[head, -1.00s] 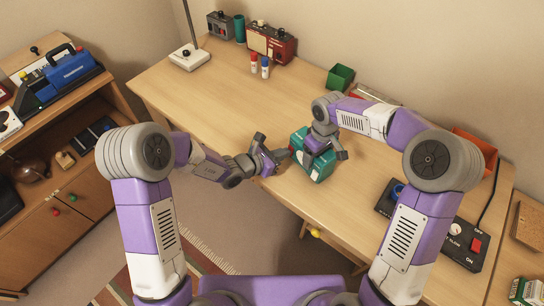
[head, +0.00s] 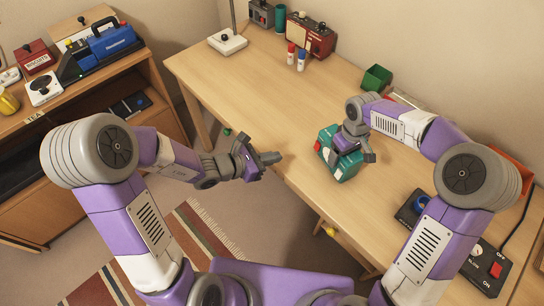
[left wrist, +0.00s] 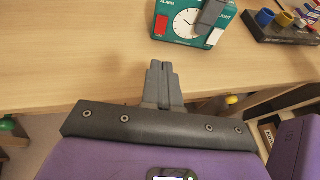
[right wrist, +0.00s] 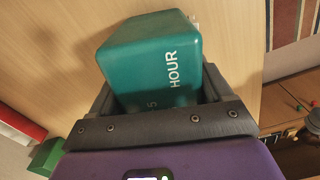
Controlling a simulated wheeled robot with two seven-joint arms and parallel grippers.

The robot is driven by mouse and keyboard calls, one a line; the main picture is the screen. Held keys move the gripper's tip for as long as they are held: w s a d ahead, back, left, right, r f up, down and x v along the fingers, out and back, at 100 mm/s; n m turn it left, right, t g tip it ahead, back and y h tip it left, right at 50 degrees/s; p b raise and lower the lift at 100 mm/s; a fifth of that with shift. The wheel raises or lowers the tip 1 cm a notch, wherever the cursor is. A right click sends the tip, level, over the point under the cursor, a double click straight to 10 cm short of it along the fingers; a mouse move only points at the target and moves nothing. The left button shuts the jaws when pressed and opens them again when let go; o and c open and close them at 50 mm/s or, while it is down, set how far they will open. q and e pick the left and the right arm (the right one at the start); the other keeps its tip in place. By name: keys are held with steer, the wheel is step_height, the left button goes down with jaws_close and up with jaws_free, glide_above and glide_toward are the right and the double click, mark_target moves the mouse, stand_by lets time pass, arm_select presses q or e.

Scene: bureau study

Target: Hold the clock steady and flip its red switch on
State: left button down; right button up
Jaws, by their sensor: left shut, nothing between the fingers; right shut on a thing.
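The teal clock (head: 345,172) stands on the desk near its front edge. In the left wrist view the clock (left wrist: 186,38) shows a white dial and a red switch (left wrist: 161,25) on its left side. My right gripper (head: 352,150) is shut on the clock from above; in the right wrist view the clock (right wrist: 150,55) sits between its fingers, with "HOUR" printed on it. My left gripper (head: 272,158) is shut and empty, at the desk's front edge, left of the clock and apart from it. Its closed fingers (left wrist: 160,80) point toward the clock in the left wrist view.
A panel with a blue knob and a red switch (head: 496,270) lies on the desk at right. A green box (head: 377,77), red and blue bottles (head: 296,60) and a red radio (head: 310,36) stand further back. The desk left of the clock is clear.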

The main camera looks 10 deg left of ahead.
mark_target(317, 146)
arm_select(q)
steer(key=m+y, duration=0.1)
steer(key=m, duration=0.5)
steer(key=d+r+m+g+y, duration=0.1)
steer(key=m, duration=0.5)
steer(key=w+r+m+g+y, duration=0.1)
steer(key=m, duration=0.5)
steer(key=shift+w+d+r, duration=0.1)
steer(key=shift+d, duration=0.1)
steer(key=shift+d, duration=0.1)
steer(key=x, duration=1)
steer(key=shift+f, duration=0.3)
steer(key=shift+w+d, duration=0.75)
steer(key=shift+d, duration=0.25)
steer(key=shift+w+d+f, duration=0.1)
steer(key=shift+w+d, duration=0.25)
steer(key=shift+d, duration=0.1)
